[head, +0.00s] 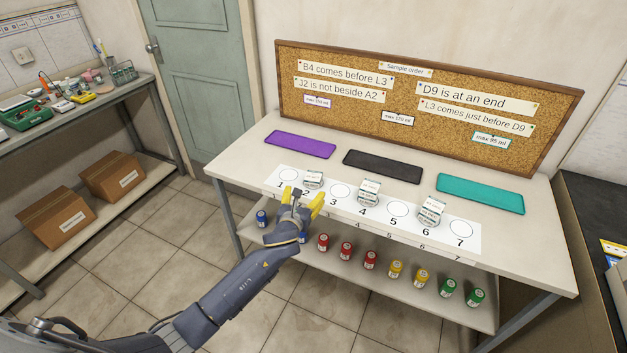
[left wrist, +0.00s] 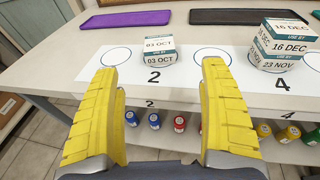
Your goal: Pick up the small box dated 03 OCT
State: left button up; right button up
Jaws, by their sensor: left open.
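The small box dated 03 OCT (left wrist: 160,48) is white with a teal band and sits at position 2 of the numbered strip. It also shows in the head view (head: 313,180), just beyond my left gripper (head: 303,196). In the left wrist view my left gripper (left wrist: 161,100) is open and empty, its yellow fingers pointing toward the strip with the box ahead between them, apart from it. A stack of similar boxes stands at position 4 (head: 369,191), with 16 DEC and 23 NOV readable in the left wrist view (left wrist: 283,45). More boxes stand at position 6 (head: 431,211). My right gripper is not in view.
Purple (head: 300,144), black (head: 383,166) and teal (head: 481,194) mats lie behind the numbered strip (head: 467,238). A corkboard (head: 350,110) with notes stands at the back. Small coloured jars (head: 370,260) stand on the shelf below. Circle 3 (left wrist: 213,56) is empty.

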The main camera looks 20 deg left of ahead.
aim_at(313, 176)
pick_arm(q)
jog(key=shift+w+a+f, duration=0.15)
jog(key=shift+w+f, duration=0.3)
jog(key=shift+w, duration=1.75)
jog(key=shift+w+a+f, duration=0.15)
jog(key=shift+w+f, duration=0.3)
jog(key=shift+w, duration=1.8)
jog(key=shift+w+a+f, duration=0.15)
jog(key=shift+w+f, duration=0.3)
jog(key=shift+w, duration=1.75)
jog(key=c, duration=1.3)
jog(key=shift+r, duration=0.1)
